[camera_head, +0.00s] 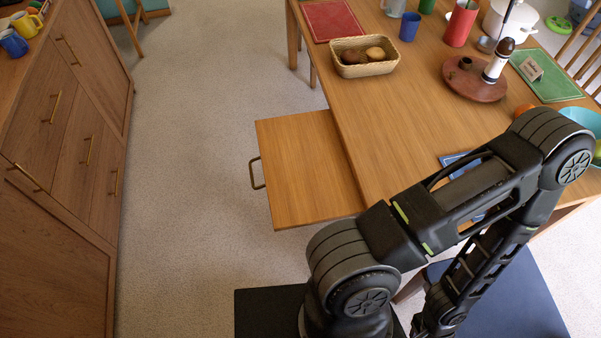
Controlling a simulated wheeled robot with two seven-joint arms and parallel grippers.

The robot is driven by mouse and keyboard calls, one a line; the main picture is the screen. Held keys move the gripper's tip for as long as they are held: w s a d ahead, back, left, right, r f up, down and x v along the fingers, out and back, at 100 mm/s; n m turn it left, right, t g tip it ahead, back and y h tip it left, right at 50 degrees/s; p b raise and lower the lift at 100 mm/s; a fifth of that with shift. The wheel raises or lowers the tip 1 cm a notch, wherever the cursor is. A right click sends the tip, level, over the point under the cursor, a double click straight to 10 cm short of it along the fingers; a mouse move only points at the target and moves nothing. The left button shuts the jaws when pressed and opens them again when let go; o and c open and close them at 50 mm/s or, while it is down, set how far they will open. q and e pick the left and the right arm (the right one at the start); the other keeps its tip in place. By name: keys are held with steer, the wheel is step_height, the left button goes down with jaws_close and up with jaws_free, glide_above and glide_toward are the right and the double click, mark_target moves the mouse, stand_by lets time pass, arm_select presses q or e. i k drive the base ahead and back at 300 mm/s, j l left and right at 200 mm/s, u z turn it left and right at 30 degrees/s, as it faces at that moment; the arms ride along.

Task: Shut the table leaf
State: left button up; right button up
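The table leaf (308,168) is a flat wooden panel pulled out from the left side of the wooden dining table (400,125). It stands well out over the floor. A dark metal handle (256,173) is on its left edge, clear of anything else. One of my black arms crosses the lower right of the view, over the near part of the table, and bends back down to the bottom edge. Neither gripper shows in the view.
A wooden cabinet (75,130) with brass handles lines the left, with mugs (14,42) on top. Carpet (190,150) between cabinet and leaf is clear. The table holds a bread basket (364,57), a round wooden tray (468,86), a red cylinder (460,24) and a white pot (512,20).

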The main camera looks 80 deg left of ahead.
mark_target(309, 179)
steer(key=k, duration=0.6)
steer(key=u, duration=2.7)
